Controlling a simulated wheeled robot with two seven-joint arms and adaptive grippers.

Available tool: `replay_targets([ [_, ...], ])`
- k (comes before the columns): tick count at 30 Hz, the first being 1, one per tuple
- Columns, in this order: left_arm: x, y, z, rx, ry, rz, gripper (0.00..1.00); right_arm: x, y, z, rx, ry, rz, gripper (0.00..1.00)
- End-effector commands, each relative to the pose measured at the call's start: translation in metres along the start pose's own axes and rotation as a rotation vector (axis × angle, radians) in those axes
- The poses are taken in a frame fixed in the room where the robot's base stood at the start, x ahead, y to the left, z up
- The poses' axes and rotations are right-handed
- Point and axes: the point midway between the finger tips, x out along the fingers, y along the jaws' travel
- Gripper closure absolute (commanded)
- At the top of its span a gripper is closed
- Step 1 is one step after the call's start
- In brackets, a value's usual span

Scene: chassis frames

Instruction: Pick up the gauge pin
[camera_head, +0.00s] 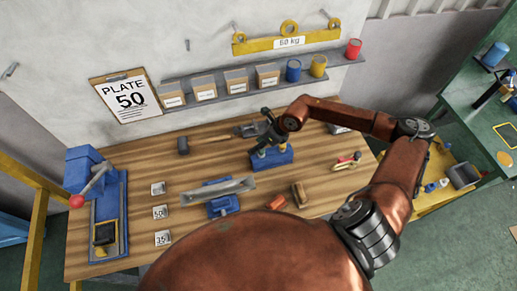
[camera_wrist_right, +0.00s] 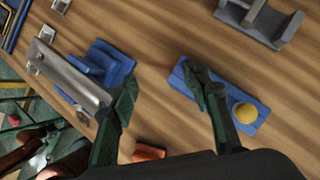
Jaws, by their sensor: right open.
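A blue block (camera_head: 272,159) lies on the wooden workbench under my right gripper (camera_head: 270,142), with small pin-like tops on it. In the right wrist view the blue block (camera_wrist_right: 215,97) carries a round yellow knob (camera_wrist_right: 245,113) near its right end. I cannot tell for certain which piece is the gauge pin. My right gripper (camera_wrist_right: 160,80) is open and empty between its fingers. Its right finger crosses in front of the block and hides part of it. Contact with the block cannot be told. My left gripper is not in view.
A grey bar on a blue fixture (camera_head: 222,205) lies left of the block. A brown block (camera_head: 299,194) and a red-orange piece (camera_head: 276,202) lie nearer. A grey bracket (camera_wrist_right: 262,20) stands beyond the block. A blue press (camera_head: 95,200) stands at the left end.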

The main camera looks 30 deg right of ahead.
Motion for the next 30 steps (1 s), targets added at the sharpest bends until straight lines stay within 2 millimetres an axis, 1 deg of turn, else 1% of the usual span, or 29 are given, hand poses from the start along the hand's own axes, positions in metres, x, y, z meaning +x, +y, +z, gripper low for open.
replay_targets([
  [1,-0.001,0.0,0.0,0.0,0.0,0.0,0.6,0.0,-0.015,-0.014,-0.015,0.046,-0.045,0.56],
  [3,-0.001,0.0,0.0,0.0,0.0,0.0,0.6,0.0,-0.029,-0.027,-0.028,0.089,-0.087,0.56],
  [6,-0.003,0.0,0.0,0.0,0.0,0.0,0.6,0.003,-0.038,-0.035,-0.034,0.115,-0.113,0.56],
  [13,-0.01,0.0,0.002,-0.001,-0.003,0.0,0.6,0.026,-0.04,-0.038,-0.035,0.116,-0.112,0.56],
  [16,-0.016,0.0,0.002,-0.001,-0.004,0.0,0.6,0.036,-0.041,-0.04,-0.034,0.116,-0.112,0.56],
  [20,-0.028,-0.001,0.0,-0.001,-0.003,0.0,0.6,0.055,-0.043,-0.043,-0.034,0.115,-0.111,0.56],
  [21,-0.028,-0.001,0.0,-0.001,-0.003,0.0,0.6,0.061,-0.044,-0.044,-0.034,0.115,-0.111,0.56],
  [24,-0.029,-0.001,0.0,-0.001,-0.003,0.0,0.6,0.072,-0.045,-0.045,-0.034,0.114,-0.111,0.56],
  [30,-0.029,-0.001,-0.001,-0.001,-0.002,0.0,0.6,0.077,-0.046,-0.047,-0.036,0.114,-0.113,0.56],
])
